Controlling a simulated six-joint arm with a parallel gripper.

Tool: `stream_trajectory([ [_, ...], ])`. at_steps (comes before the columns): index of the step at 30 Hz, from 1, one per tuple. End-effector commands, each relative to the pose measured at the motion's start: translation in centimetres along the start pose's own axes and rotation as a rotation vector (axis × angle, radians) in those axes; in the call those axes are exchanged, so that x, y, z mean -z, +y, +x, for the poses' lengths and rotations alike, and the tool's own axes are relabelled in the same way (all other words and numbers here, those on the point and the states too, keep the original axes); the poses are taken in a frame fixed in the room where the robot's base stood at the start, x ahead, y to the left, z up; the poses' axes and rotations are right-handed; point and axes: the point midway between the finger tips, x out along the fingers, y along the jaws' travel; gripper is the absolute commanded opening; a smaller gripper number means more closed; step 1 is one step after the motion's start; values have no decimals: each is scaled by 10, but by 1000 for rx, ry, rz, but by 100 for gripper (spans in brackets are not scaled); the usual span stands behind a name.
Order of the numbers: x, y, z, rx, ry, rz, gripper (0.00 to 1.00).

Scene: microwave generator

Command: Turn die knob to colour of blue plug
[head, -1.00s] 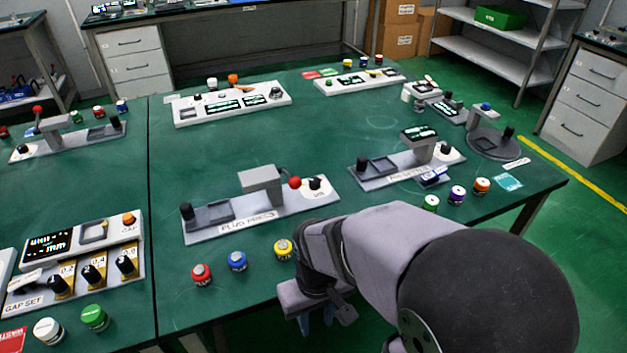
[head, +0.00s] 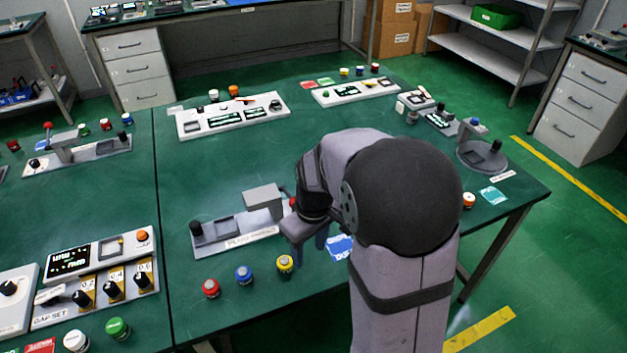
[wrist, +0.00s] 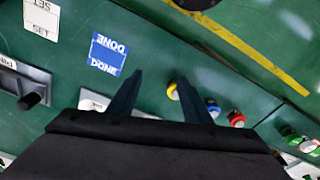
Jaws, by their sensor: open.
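The blue plug (head: 243,274) stands on the near part of the table between the red plug (head: 211,288) and the yellow plug (head: 285,263). It also shows in the wrist view (wrist: 213,107). In the wrist view a white plate (wrist: 95,101) shows partly behind my gripper, with no knob visible. My gripper (wrist: 160,76) is open and empty, above the table near the station's right end.
A blue DONE card (wrist: 108,55) lies on the table beside my gripper; it also shows in the head view (head: 340,248). Another station with a black knob (wrist: 30,100) is at the left of the wrist view. A gap-set panel (head: 97,282) stands at left.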

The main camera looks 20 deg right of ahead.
Motion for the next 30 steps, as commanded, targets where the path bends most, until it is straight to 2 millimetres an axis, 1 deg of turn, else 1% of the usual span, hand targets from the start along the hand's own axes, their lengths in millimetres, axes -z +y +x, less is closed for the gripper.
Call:
stream_trajectory([
  [1,28,15,-28,-15,35,-36,45],
  [3,58,31,-44,-36,77,-88,45],
  [6,92,50,-60,-63,125,-146,45],
  [11,135,75,-84,-106,187,-223,45],
  [12,141,82,-82,-112,197,-217,45],
  [13,140,88,-68,-110,203,-155,45],
  [19,150,128,-35,-112,272,167,45],
  [21,149,139,-22,-110,289,264,45],
  [22,146,140,-16,-106,289,298,45],
  [25,139,143,-6,-97,290,380,45],
  [30,136,145,-2,-93,293,432,45],
])
